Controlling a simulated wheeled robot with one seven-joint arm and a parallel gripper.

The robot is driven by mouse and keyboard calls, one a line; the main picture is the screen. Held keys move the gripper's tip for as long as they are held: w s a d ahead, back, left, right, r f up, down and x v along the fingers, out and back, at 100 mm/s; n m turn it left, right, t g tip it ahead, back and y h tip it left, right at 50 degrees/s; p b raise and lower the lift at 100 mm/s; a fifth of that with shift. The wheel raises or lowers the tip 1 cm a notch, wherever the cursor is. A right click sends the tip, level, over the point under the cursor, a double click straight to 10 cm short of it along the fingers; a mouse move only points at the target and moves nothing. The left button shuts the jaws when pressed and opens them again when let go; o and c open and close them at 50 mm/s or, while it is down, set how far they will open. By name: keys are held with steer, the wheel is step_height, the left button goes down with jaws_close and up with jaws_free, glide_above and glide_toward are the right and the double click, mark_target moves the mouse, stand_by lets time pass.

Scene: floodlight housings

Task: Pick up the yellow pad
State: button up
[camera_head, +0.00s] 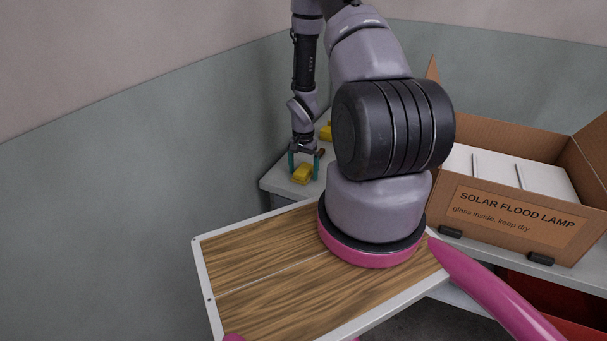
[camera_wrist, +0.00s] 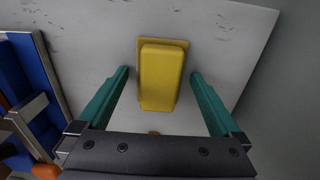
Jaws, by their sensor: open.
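The yellow pad (camera_wrist: 161,78) lies on a pale grey tabletop in the wrist view, between and a little beyond my green fingertips. In the head view the same yellow pad (camera_head: 302,174) is at the table's left end. My gripper (camera_wrist: 159,73) is open, one finger on each side of the pad, with a gap on both sides. In the head view my gripper (camera_head: 304,168) points down over the pad. I cannot tell how high the fingertips are above the table.
Another yellow thing (camera_head: 326,132) sits farther back, partly hidden by my arm. An open cardboard box (camera_head: 515,218) marked "SOLAR FLOOD LAMP" stands at the right. In the wrist view a blue object (camera_wrist: 38,75) lies at the left, and the table edge (camera_wrist: 262,50) is close at the right.

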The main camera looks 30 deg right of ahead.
mark_target(304, 169)
steer(key=c, duration=1.3)
steer(key=shift+r, duration=0.2)
step_height(304, 169, up, 10)
steer(key=shift+f, duration=0.15)
